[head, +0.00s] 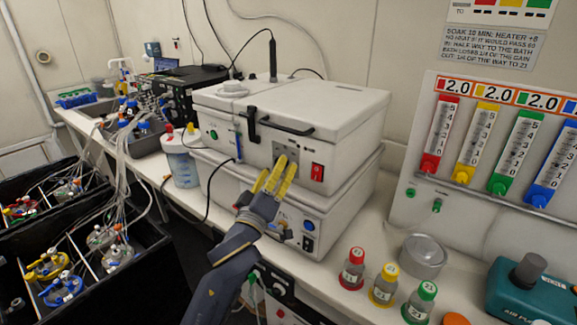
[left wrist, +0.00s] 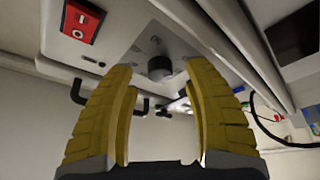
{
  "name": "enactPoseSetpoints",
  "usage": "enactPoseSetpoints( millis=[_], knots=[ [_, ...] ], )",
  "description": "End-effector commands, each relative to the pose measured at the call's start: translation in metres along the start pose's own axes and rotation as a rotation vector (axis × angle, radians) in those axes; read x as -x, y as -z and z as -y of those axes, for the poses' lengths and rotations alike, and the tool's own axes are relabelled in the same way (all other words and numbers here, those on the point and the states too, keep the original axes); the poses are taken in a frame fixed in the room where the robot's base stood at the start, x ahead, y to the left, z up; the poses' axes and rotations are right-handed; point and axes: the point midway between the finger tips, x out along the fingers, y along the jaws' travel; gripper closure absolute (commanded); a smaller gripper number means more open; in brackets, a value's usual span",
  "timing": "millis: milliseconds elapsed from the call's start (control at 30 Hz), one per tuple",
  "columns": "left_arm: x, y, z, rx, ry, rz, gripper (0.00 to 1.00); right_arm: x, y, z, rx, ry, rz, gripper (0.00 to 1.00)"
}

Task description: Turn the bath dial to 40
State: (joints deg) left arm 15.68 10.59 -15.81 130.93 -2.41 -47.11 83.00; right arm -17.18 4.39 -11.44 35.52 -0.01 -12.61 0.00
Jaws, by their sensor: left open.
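The bath (head: 345,150) is the upper white box with a lid and black handle, stacked on another white unit. Its front has a grey dial plate (head: 291,153). My left gripper (head: 277,172), with yellow fingers, is open just in front of that plate and covers the dial in the head view. In the left wrist view the black round dial (left wrist: 159,68) shows beyond and between the open fingertips (left wrist: 156,78), apart from them. The dial's setting cannot be read. A red switch (head: 317,172) is right of the plate; it also shows in the left wrist view (left wrist: 82,20).
The lower white unit (head: 340,205) has a blue knob. Capped bottles (head: 383,284) and a round metal dish (head: 423,256) stand on the bench to the right. A jar (head: 182,165) and tubing are to the left. A board with coloured syringes (head: 488,150) is at the right.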

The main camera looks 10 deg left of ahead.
Motion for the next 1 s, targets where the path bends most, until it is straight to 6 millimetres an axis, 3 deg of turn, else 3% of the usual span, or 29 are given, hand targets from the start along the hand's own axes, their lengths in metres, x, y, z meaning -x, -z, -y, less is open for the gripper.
enactPoseSetpoints(
  millis=[233, 667, 1000],
  knots=[
    [-0.014, 0.006, 0.005, -0.005, 0.008, -0.009, 0.49, 0.000, 0.000, 0.000, 0.001, 0.000, 0.000, 0.56],
    [-0.017, 0.007, 0.006, -0.004, 0.010, -0.011, 0.49, 0.000, -0.001, -0.004, 0.003, -0.004, 0.001, 0.56],
    [-0.017, 0.007, 0.006, -0.004, 0.010, -0.011, 0.88, 0.000, -0.001, -0.005, 0.003, -0.005, 0.001, 0.56]
  ],
)
